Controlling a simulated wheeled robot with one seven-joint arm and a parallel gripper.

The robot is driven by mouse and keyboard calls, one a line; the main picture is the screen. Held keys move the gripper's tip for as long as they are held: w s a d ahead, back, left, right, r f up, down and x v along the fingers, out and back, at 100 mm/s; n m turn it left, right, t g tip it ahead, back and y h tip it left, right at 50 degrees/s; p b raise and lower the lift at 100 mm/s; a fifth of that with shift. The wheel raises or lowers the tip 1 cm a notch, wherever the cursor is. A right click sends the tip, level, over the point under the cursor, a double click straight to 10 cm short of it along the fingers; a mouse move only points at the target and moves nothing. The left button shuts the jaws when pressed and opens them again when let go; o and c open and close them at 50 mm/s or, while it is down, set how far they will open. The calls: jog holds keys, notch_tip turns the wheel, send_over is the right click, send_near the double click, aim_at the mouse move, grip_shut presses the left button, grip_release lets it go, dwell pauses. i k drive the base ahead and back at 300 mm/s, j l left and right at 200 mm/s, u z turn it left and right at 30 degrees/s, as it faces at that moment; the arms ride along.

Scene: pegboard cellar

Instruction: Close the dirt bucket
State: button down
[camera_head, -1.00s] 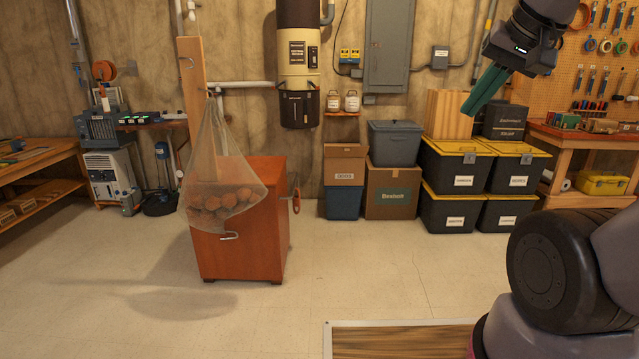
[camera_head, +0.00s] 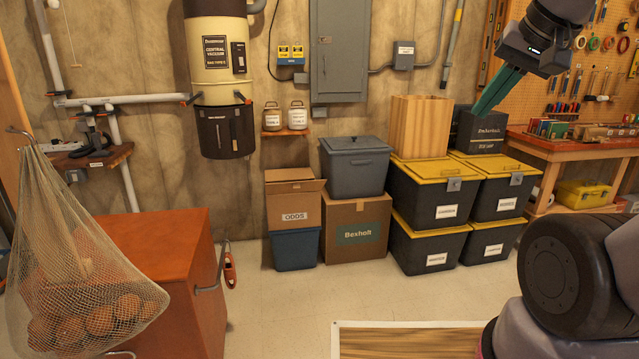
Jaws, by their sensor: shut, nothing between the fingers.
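The dirt bucket (camera_head: 226,135) is the dark lower part of the cream central vacuum canister (camera_head: 215,60) on the back wall, left of centre. It hangs directly under the cream body, with small orange-tipped pieces near its top edge. I cannot tell from here how far it stands away from the body. My gripper (camera_head: 480,110), with long teal fingers, is high at the right, pointing down and left. It is shut and empty, well apart from the bucket.
A reddish-brown cabinet (camera_head: 150,245) and a hanging net bag of brown balls (camera_head: 70,270) stand close at the left. Boxes, a grey bin (camera_head: 355,168) and black-yellow crates (camera_head: 435,190) line the wall. A wood-topped surface (camera_head: 410,343) is at the front. Floor between is clear.

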aim_at(225, 133)
jog(key=i+l+z, duration=0.2)
jog(key=i, duration=1.4)
jog(key=i+j+u, duration=0.2)
jog(key=i+u, duration=1.1)
jog(key=i, duration=0.45)
